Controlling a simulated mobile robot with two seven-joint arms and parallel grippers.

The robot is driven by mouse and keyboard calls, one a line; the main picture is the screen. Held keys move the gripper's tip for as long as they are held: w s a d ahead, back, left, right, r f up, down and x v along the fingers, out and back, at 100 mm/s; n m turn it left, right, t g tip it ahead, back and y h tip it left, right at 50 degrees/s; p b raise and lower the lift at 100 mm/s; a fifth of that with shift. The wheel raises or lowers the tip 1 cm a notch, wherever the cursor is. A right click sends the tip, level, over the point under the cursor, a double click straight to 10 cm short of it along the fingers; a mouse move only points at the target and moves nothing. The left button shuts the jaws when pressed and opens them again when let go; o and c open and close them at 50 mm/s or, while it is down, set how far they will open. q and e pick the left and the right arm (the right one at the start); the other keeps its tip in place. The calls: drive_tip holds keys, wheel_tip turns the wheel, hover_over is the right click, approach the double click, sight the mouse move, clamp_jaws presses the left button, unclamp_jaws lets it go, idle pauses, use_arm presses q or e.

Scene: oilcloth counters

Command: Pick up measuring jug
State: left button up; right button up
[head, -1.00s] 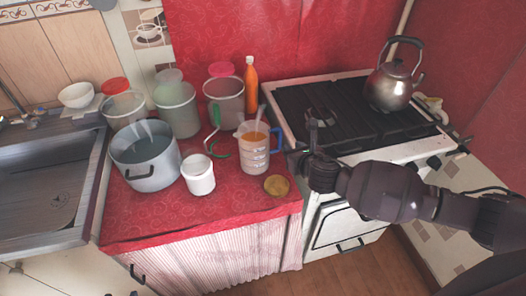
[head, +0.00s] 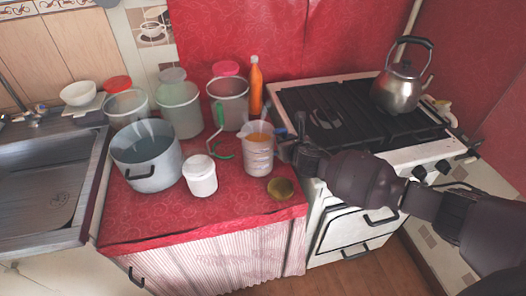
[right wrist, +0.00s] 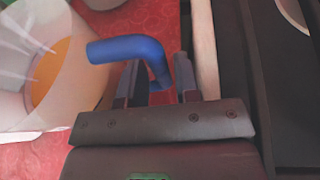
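The measuring jug (head: 258,155) is a translucent jug with orange contents and a blue handle, upright on the red counter. In the right wrist view its body (right wrist: 85,75) is at left. Its blue handle (right wrist: 130,48) reaches between the fingers of my right gripper (right wrist: 156,85). The fingers are apart, with gaps beside the handle. In the head view my right gripper (head: 286,145) is at the jug's right side and covers most of the handle. My left gripper is not in view.
A white tub (head: 200,176) and a grey pot (head: 147,157) stand left of the jug. A small round yellowish item (head: 281,190) lies in front. An orange bottle (head: 255,88) stands behind. The stove (head: 345,115) with a kettle (head: 399,88) is at right.

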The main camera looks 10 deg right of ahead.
drive_tip(key=shift+w, duration=0.25)
drive_tip(key=shift+c, duration=0.3)
clamp_jaws()
drive_tip(key=shift+s+d+f, duration=0.1)
drive_tip(key=shift+f, duration=0.05)
idle(0.8)
drive_tip(key=shift+r, duration=0.2)
